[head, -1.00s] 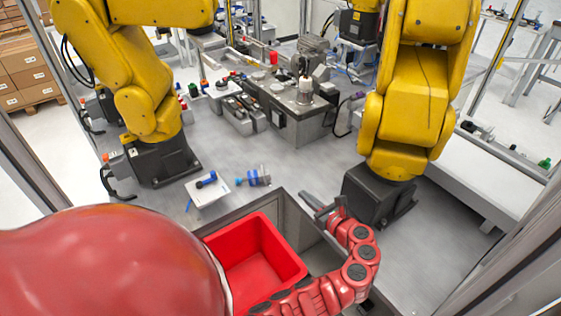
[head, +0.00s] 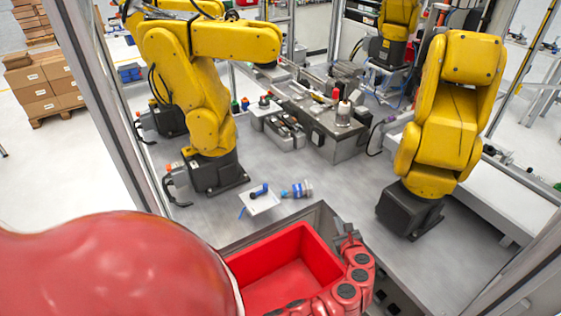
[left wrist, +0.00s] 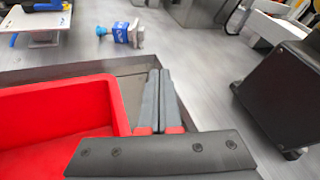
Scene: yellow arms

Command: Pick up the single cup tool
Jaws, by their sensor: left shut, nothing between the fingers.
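A blue and silver tool (head: 297,189) lies on its side on the grey table, beyond the red bin. In the left wrist view it (left wrist: 122,32) is near the top, beyond my fingers and apart from them. A darker blue tool (head: 260,191) rests on a small white plate to its left. I cannot tell for sure which of the two is the single cup tool. My left gripper (head: 341,229) is at the bin's far right corner. In the left wrist view its fingers (left wrist: 158,85) are together and empty. My right gripper is not in view.
A white plate (head: 252,209) is on the table. Yellow robot arms (head: 180,85) (head: 450,110) stand left and right on black bases. Table surface (head: 330,180) between them is largely clear.

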